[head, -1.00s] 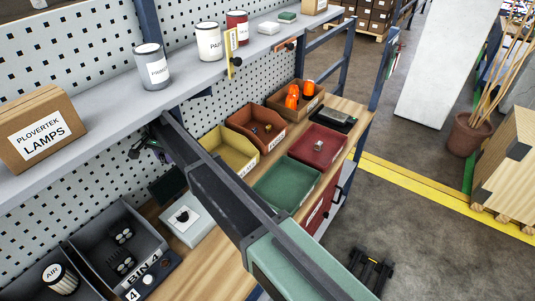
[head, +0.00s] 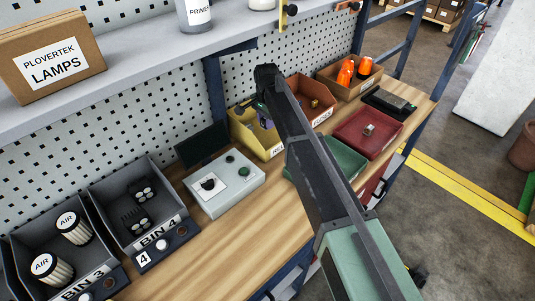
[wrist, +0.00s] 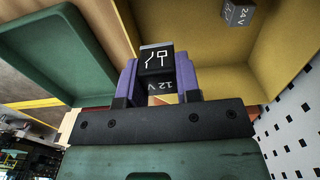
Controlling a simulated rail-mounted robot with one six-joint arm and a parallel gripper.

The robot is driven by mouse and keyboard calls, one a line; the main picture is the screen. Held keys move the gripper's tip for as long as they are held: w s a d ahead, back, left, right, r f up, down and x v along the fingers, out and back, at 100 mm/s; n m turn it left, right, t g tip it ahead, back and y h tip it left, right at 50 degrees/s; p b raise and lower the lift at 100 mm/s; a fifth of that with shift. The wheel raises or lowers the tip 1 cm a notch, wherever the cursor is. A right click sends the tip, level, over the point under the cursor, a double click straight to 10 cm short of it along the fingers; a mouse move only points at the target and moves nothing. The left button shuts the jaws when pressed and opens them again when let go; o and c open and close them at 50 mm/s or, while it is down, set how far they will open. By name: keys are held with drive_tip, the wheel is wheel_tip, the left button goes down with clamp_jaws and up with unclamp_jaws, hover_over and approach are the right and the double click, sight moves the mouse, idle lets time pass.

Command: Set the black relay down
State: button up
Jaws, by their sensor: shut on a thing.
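My gripper (wrist: 157,80) is shut on the black relay (wrist: 156,61), which shows a white symbol on one face and 12 V on another. The yellow bin (wrist: 225,75) lies beyond the held relay in the wrist view. A grey relay marked 24 V (wrist: 238,14) is inside that bin. In the head view my gripper (head: 262,116) is at the yellow bin (head: 243,134), and my arm hides part of it. The held relay cannot be made out there. Whether it touches the bin, I cannot tell.
The green bin (head: 347,163) is partly behind my arm. The red bin (head: 385,140) holds a small item. A brown bin (head: 325,114) and a bin of orange things (head: 371,83) stand behind. A grey box (head: 232,192) sits left; bare wood is in front.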

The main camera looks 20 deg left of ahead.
sight(267, 148)
wheel_tip(267, 148, down, 11)
drive_tip(key=b, duration=0.8)
drive_tip(key=shift+f+b, duration=0.15)
drive_tip(key=shift+b, duration=0.15)
drive_tip(key=shift+r, duration=0.3)
drive_tip(key=shift+f, duration=0.1)
drive_tip(key=o, duration=0.5)
drive_tip(key=shift+f, duration=0.1)
drive_tip(key=shift+c, duration=0.2)
drive_tip(key=o, duration=0.5)
drive_tip(key=shift+c, duration=0.2)
wheel_tip(267, 148, up, 13)
drive_tip(key=p, duration=1.2)
drive_tip(key=shift+f+p, duration=0.1)
drive_tip(key=shift+p, duration=0.3)
drive_tip(key=shift+f, duration=0.1)
drive_tip(key=shift+f, duration=0.1)
